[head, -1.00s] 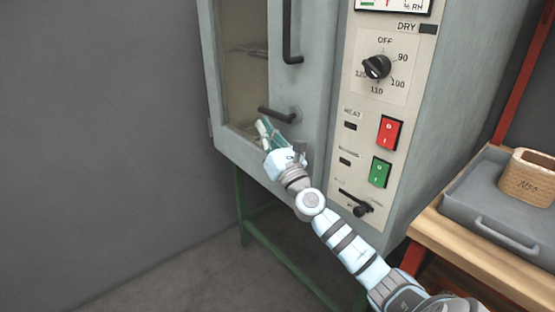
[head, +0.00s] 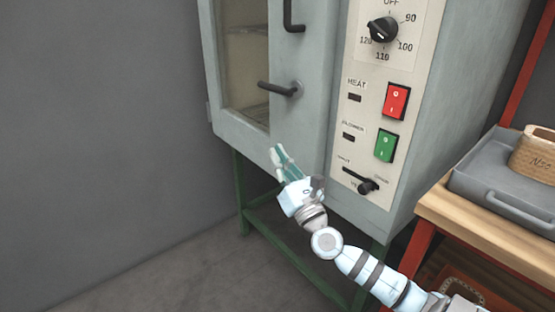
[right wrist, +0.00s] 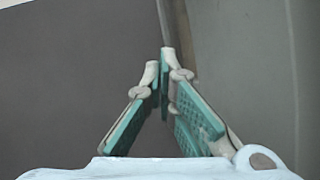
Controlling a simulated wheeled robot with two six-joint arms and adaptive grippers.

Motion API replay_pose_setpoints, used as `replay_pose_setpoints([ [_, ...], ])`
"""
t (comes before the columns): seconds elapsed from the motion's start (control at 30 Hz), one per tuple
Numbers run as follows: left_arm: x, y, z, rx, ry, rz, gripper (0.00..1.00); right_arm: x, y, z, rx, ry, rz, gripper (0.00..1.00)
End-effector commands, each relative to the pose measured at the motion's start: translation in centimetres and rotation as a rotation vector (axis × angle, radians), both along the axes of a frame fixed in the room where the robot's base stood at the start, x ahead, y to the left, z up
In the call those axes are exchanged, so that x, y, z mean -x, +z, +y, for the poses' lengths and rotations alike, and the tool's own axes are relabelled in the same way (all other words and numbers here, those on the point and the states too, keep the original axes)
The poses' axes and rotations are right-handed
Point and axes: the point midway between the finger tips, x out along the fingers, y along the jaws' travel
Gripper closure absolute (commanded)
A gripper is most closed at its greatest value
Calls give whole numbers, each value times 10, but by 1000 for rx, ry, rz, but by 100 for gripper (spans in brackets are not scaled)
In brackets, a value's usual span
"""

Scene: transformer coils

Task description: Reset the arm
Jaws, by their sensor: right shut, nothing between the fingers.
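My right gripper (head: 278,154) is shut and empty, below the door latch handle and in front of the lower edge of the oven door. In the right wrist view its teal-padded fingers (right wrist: 162,62) meet at the tips with nothing between them. My right arm comes in from the lower right. The grey drying oven (head: 310,130) stands with its glass-windowed door closed as far as I can see. My left gripper is not in view.
The oven has a black latch handle (head: 278,89), a dial (head: 382,30), a red switch (head: 396,102) and a green switch (head: 386,146). It rests on a green stand (head: 241,195). Left is open floor.

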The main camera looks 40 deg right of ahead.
Motion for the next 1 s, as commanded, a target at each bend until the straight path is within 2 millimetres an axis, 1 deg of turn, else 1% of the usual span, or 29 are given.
replay_pose_setpoints([
  [0.4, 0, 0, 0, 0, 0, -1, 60, 0, 0, 0, -5, 0, -1, 100],
  [0.47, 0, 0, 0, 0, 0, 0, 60, 3, -5, -1, -70, 4, -4, 100],
  [0.5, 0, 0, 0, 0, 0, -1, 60, 9, -13, -4, -179, 7, -12, 100],
  [0.57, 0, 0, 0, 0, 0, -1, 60, 24, -36, -12, -444, 1, -26, 100],
  [0.6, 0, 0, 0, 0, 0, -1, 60, 36, -59, -17, -658, -16, -34, 100],
  [0.67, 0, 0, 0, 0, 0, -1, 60, 59, -101, -22, -993, -66, -45, 100],
  [0.7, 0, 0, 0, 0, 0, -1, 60, 76, -133, -21, -1212, -116, -49, 100],
  [0.73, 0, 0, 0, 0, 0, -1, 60, 89, -156, -17, -1363, -160, -50, 100],
  [0.77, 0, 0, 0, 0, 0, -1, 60, 102, -178, -12, -1501, -208, -51, 100],
  [0.8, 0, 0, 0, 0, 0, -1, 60, 119, -203, -2, -1663, -273, -49, 100],
  [0.87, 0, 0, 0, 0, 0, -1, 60, 144, -236, 16, -1870, -377, -46, 100],
  [0.9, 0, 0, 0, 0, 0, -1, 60, 160, -254, 29, -1985, -447, -43, 100],
  [0.97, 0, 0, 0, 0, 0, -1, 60, 183, -276, 50, -2134, -549, -36, 100],
  [1.0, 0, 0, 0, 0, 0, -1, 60, 198, -288, 65, -2220, -619, -29, 100],
])
